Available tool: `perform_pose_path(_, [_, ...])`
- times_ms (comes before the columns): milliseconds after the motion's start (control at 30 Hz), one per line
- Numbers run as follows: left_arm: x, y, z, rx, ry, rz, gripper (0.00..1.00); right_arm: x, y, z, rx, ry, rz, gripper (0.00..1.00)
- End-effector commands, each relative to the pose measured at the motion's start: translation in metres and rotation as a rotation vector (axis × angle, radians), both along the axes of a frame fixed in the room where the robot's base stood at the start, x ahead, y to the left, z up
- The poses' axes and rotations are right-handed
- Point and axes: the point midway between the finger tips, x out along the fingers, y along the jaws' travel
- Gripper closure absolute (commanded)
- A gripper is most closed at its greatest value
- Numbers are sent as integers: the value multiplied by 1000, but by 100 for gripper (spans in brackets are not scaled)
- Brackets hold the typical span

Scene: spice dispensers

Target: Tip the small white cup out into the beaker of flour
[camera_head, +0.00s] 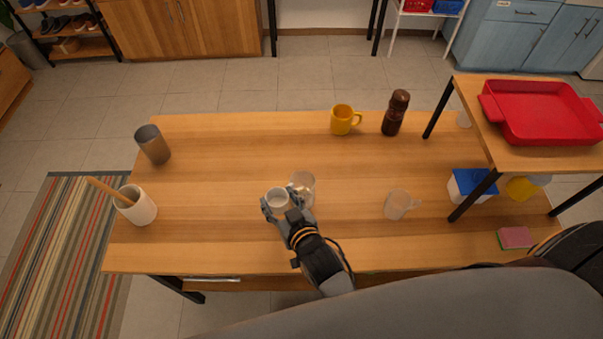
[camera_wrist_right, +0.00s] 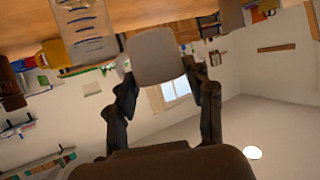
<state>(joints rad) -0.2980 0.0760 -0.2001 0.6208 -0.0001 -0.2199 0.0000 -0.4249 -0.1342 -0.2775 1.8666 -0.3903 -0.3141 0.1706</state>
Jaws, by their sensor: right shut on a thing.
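The small white cup (camera_head: 277,198) is in my right gripper (camera_head: 284,207), whose fingers close on its sides. It also shows between the fingers in the right wrist view (camera_wrist_right: 155,54). Its mouth faces roughly up in the head view; I cannot make out its contents. A clear beaker (camera_head: 303,185) stands just right of the cup. In the right wrist view the beaker (camera_wrist_right: 85,32) shows blue marks on its wall. I cannot clearly tell the flour in it. My left gripper is not in view.
A clear jug (camera_head: 398,204) stands further right. A yellow mug (camera_head: 342,120) and a dark brown grinder (camera_head: 396,112) are at the back. A grey tumbler (camera_head: 153,144) and a white utensil pot (camera_head: 138,206) stand left. A raised shelf with a red tray (camera_head: 541,113) is at right.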

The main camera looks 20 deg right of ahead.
Motion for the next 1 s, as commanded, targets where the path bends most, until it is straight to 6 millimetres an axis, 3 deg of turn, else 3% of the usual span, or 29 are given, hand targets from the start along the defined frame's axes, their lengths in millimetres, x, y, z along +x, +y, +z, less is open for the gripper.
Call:
perform_pose_path(100, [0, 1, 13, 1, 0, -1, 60, -5, 8, 4, 2, 0, 12, 85])
perform_pose_path(500, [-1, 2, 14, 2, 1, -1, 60, -8, 13, 1, -1, -2, 21, 85])
perform_pose_path(1000, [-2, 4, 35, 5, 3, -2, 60, 2, -1, 10, 127, 80, 19, 85])
